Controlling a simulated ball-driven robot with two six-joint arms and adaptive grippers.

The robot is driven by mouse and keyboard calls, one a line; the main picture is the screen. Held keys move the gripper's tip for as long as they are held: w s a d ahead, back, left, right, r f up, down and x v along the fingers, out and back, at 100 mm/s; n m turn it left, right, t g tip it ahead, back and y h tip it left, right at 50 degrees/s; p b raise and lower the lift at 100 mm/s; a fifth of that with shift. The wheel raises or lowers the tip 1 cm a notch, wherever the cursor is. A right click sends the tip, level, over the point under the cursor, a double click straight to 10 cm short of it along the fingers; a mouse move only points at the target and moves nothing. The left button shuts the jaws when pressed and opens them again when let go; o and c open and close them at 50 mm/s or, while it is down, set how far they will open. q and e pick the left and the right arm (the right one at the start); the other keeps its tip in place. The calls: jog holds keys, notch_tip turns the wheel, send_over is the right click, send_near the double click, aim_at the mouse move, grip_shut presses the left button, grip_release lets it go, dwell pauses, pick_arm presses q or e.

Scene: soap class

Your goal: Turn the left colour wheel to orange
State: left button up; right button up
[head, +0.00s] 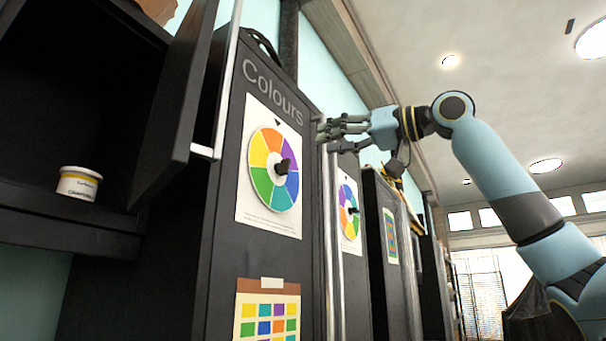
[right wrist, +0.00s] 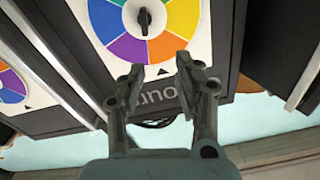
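The left colour wheel (head: 263,190) is a round disc of coloured sectors on a white sheet on the dark "Colours" cabinet. A black knob (head: 282,167) sits at its middle. A black triangle marks the sheet above the wheel. The wheel also shows upside down in the right wrist view (right wrist: 108,18), where the orange sector faces the triangle, beside purple. My right gripper (head: 322,131) is at the cabinet's upper right, above and right of the wheel. In the right wrist view its fingers (right wrist: 160,82) are apart and empty, clear of the knob. My left gripper is not in view.
A second colour wheel (head: 343,211) is on the cabinet to the right. An open dark door (head: 178,110) stands left of the "Colours" cabinet. A white tub (head: 79,183) sits on a shelf. A colour chart (head: 248,313) hangs below the left wheel.

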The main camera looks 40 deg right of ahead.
aim_at(289, 167)
jog(key=shift+h, duration=0.3)
jog(key=w+p, duration=0.1)
jog(key=w, duration=0.1)
jog(key=w+a+f+p, duration=0.1)
jog(key=w, duration=0.1)
jog(key=w+f+p, duration=0.1)
jog(key=w, duration=0.1)
jog(key=shift+a+f, duration=0.2)
jog(key=shift+a, duration=0.05)
jog(key=p+x, duration=0.1)
jog(key=x, duration=0.1)
jog(key=p+x, duration=0.1)
jog(key=x, duration=0.1)
jog(key=shift+w+d+f, duration=0.1)
jog(key=shift+f, duration=0.1)
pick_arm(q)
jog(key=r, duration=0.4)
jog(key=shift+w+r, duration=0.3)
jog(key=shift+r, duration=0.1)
pick_arm(e)
jog(key=shift+w+f, duration=0.1)
jog(key=shift+w, duration=0.3)
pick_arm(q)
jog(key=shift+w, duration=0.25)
pick_arm(e)
grip_shut()
